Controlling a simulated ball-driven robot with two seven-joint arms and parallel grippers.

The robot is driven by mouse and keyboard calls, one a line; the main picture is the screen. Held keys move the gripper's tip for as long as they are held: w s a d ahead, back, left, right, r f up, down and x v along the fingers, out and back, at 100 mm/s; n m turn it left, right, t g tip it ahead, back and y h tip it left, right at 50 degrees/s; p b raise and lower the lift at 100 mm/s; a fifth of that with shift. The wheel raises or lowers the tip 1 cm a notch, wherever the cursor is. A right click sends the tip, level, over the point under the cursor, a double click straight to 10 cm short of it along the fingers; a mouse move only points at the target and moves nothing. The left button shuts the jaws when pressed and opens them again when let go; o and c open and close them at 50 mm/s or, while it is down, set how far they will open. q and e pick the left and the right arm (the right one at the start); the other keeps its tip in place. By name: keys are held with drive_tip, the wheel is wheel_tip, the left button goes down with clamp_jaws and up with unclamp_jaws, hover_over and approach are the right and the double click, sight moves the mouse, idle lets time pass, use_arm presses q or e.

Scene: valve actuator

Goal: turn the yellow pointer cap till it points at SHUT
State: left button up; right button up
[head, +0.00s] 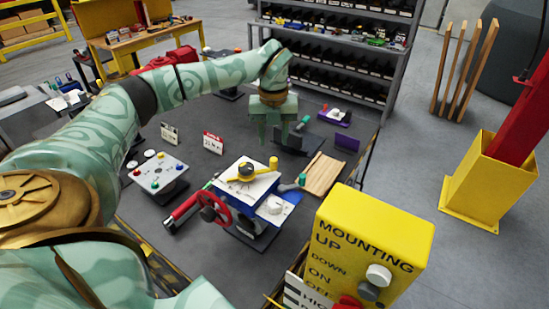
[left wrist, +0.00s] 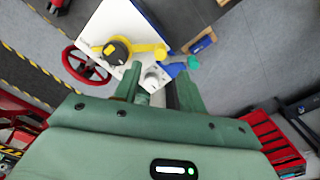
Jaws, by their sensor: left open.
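The yellow pointer cap (head: 247,173) sits on the white top plate of the valve actuator (head: 262,189). I cannot read any SHUT marking on the plate. My left gripper (head: 274,140) is open and empty, fingers down, above and beyond the actuator, apart from the cap. Its two fingers also show in the left wrist view (left wrist: 158,86). My right gripper is not in view.
A red handwheel (head: 213,207) is on the actuator's near left side. A button panel (head: 155,171) stands to the left, and a yellow MOUNTING box (head: 373,240) at the near right. A wooden tray (head: 323,174) lies right of the actuator. Small sign cards stand behind the panel.

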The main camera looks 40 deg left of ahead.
sight(274, 159)
use_arm(q)
wheel_tip(274, 159, down, 8)
drive_tip(key=shift+f, duration=0.25)
drive_tip(key=shift+r+p, duration=0.1)
drive_tip(key=shift+p, duration=0.3)
clamp_jaws()
